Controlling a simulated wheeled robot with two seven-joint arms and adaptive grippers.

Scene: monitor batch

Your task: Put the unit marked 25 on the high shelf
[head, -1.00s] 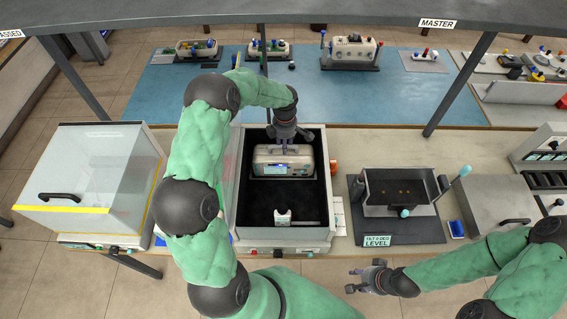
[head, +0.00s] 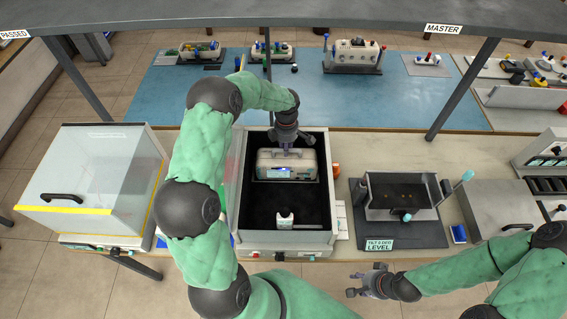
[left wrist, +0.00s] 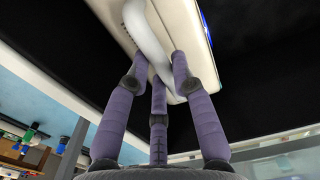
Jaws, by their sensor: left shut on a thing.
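A pale grey box-shaped unit (head: 287,168) with a small lit display and a top handle is in the dark-lined open bin (head: 240,205), towards its back. Its number is too small to read. My left gripper (head: 288,147) is above it, shut on its handle. In the left wrist view, the purple fingers (left wrist: 160,85) close around the pale curved handle (left wrist: 148,45) of the unit. The high shelf (head: 290,14) crosses the top of the head view, with a PASSED label at left and MASTER at right. My right gripper (head: 366,286) is empty and open at the lower right.
A small white object (head: 285,219) is in the bin's front. A clear-lidded case (head: 92,180) stands left, a tilt fixture (head: 402,228) right. Shelf posts (head: 462,90) rise behind the bench. Several units stand on the blue back table (head: 225,95).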

